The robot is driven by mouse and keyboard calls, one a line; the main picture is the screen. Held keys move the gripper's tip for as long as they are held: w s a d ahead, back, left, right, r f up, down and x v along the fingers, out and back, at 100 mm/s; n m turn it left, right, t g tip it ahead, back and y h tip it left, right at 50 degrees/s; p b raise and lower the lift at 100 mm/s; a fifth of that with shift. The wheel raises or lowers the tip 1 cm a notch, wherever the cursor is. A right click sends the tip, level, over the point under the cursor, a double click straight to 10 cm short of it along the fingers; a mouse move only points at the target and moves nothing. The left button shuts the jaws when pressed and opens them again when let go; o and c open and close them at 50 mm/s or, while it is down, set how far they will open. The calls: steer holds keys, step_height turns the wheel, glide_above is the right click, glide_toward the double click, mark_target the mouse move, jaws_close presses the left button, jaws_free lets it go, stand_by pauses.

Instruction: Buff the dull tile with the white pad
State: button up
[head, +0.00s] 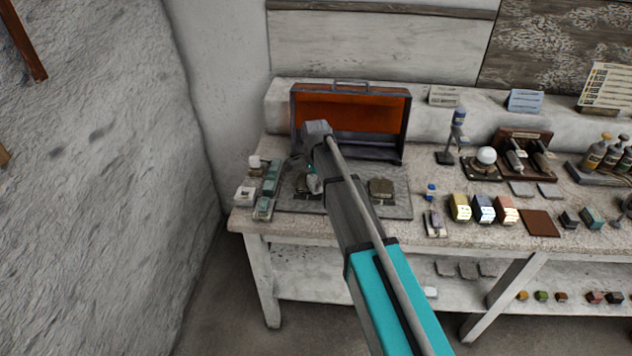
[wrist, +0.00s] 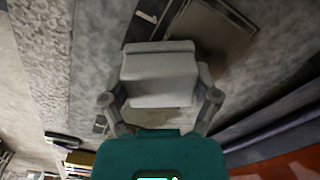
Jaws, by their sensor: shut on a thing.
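My gripper (wrist: 160,98) is shut on a pale grey-white block, the white pad (wrist: 158,70), with one finger on each side of it. A flat brownish-grey tile (wrist: 225,42) lies beyond the pad in the wrist view, partly covered by it. I cannot tell whether the pad touches the tile. In the head view my gripper (head: 313,180) is low over the left part of a grey board (head: 398,211), mostly hidden by my arm. A dark, dull block-like piece (head: 382,187) sits on the board to the right of my arm.
An open case with an orange lining (head: 350,108) stands behind the board. Small greenish blocks (head: 270,178) and a white block (head: 244,194) are at the left.

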mark_target(311, 175)
steer(key=shift+w+a, duration=0.1)
steer(key=shift+w, duration=0.05)
steer(key=shift+w+a, duration=0.35)
steer(key=shift+w, duration=0.35)
stand_by(0.3)
steer(key=shift+w+a, duration=0.45)
steer(key=shift+w, duration=0.3)
steer(key=shift+s, duration=0.1)
steer(key=shift+s+d, duration=0.45)
steer(key=shift+s, duration=0.25)
steer(key=shift+s, duration=0.1)
steer(key=shift+s+d+f, duration=0.1)
steer(key=shift+s+d, duration=0.4)
steer(key=shift+s, duration=0.3)
